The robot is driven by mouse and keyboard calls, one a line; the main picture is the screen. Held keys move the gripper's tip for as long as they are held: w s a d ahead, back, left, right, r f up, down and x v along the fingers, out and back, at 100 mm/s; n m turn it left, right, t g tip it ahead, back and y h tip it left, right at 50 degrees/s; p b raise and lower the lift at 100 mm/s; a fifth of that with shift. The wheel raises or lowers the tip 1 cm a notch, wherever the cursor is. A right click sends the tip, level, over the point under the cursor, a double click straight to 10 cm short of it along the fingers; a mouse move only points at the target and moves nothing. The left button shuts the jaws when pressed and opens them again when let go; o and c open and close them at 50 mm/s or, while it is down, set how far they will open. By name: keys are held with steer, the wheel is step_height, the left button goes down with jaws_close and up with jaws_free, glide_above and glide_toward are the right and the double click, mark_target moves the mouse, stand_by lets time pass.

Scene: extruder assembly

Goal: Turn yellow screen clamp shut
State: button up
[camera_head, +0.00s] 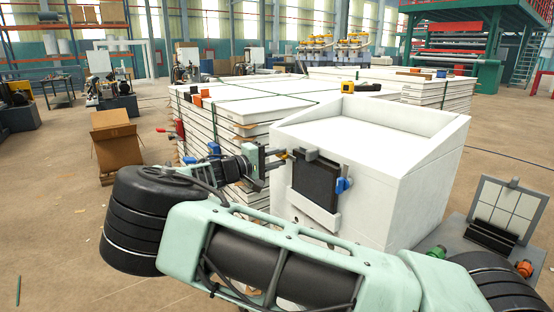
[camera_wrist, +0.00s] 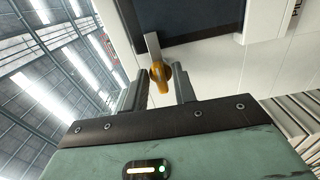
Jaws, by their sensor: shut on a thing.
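The yellow screen clamp (camera_wrist: 159,73) shows orange-yellow in the wrist view, at the edge of the dark screen (camera_wrist: 190,18). A grey metal bar (camera_wrist: 153,45) runs from the clamp onto the screen. My gripper (camera_wrist: 161,84) has one finger on each side of the clamp and is shut on it. In the head view my gripper (camera_head: 274,159) is at the left edge of the dark screen (camera_head: 314,183) on the white machine's front. Only a small bit of the yellow clamp (camera_head: 284,155) shows there, partly hidden by the fingers.
The white machine (camera_head: 400,190) stands right of my gripper. A blue clamp (camera_head: 343,185) is on the screen's right side. Stacked white panels (camera_head: 240,110) stand behind my gripper. A framed mesh panel (camera_head: 506,209) with green and orange knobs sits at the right.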

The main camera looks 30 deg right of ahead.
steer(key=shift+f, duration=0.1)
steer(key=o, duration=0.7)
steer(key=shift+c, duration=0.2)
steer(key=shift+a, duration=0.15)
steer(key=a+b, duration=0.3)
steer(key=a, duration=1.4)
steer(key=shift+s+a, duration=0.15)
steer(key=shift+s, duration=0.15)
